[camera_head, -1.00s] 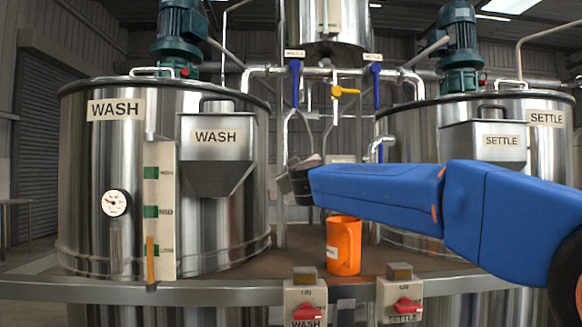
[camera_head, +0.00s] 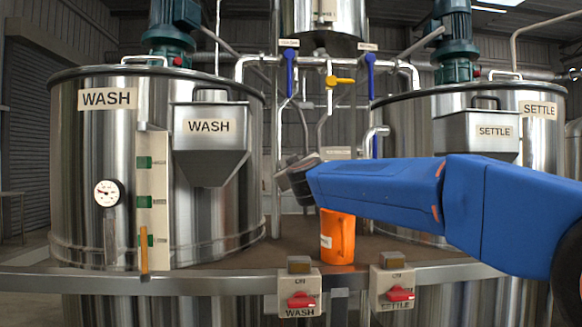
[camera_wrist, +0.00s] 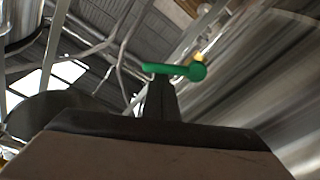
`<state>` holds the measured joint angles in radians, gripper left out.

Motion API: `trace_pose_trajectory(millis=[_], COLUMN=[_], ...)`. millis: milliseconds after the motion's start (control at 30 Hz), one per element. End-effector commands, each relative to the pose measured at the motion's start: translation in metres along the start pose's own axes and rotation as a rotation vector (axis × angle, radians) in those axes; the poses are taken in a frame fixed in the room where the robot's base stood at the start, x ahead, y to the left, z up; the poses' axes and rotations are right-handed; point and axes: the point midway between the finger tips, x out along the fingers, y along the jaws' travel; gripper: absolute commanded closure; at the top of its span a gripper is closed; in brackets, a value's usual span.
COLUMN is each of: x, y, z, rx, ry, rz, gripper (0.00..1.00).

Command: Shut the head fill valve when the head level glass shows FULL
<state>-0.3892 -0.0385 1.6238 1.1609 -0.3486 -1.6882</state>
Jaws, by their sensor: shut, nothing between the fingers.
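My gripper (camera_head: 298,178) is at the end of my blue arm, in front of the pipework between the two tanks; it is small and dark there. In the wrist view my gripper (camera_wrist: 160,92) is shut and empty. A green lever handle (camera_wrist: 172,69) shows just beyond its fingertips; I cannot tell whether they touch. The bottom of the steel head tank (camera_head: 325,18) shows at the top middle, its label cut off. Below it are two blue handles, left (camera_head: 290,72) and right (camera_head: 370,76), and a yellow handle (camera_head: 341,81). I cannot make out the head level glass.
The WASH tank (camera_head: 85,165) with its hopper stands left, the SETTLE tank (camera_head: 405,120) right. An orange jug (camera_head: 338,238) stands on the deck below my arm. Red-switch boxes for WASH (camera_head: 300,300) and SETTLE (camera_head: 397,294) are at the front rail.

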Motion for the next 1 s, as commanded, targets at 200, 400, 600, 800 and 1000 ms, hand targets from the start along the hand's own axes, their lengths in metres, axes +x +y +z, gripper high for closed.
trace_pose_trajectory(millis=[200, 400, 600, 800, 1000], x=[0.000, 0.000, -0.001, -0.002, -0.003], y=[0.001, 0.001, 0.002, 0.003, 0.003], z=[0.002, 0.004, 0.008, 0.015, 0.021], rx=[0.028, 0.071, 0.200, 0.305, 0.371], ry=[-0.001, -0.001, -0.002, -0.001, -0.001], rz=[0.004, 0.010, 0.028, 0.043, 0.053], gripper=[1.00, 1.00, 1.00, 1.00, 1.00])
